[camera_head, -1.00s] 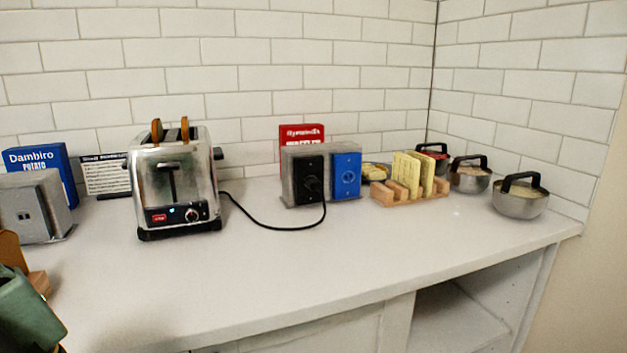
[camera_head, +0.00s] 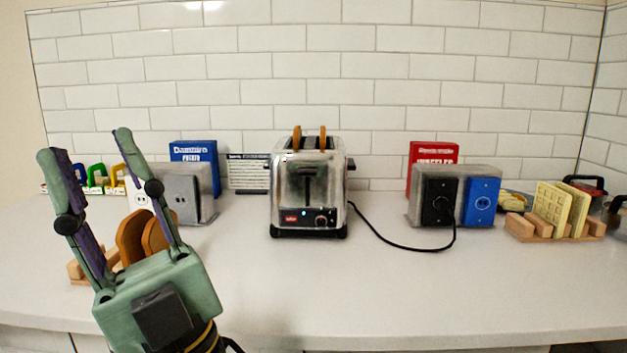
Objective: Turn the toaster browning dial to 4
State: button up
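The chrome toaster (camera_head: 309,190) stands on the counter near the middle of the head view, with two brown slices of bread (camera_head: 309,138) sticking out of its top. Its browning dial (camera_head: 321,221) is a small round knob low on the front, right of a red label; its setting is too small to read. My gripper (camera_head: 84,143) is at the left, raised above the counter, with its two fingers spread wide and pointing up. It is open and empty, well left of the toaster and nearer the camera.
A grey outlet box (camera_head: 187,192) and blue box (camera_head: 195,160) stand left of the toaster. A wooden rack with bread (camera_head: 135,240) is partly hidden behind my gripper. A black cord (camera_head: 400,245) runs to another outlet box (camera_head: 431,197) at right. The counter before the toaster is clear.

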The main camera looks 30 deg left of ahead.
aim_at(320, 219)
jog(key=k+j+u, duration=0.3)
jog(key=u, duration=0.2)
jog(key=k+j+u, duration=0.25)
jog(key=j+u, duration=0.25)
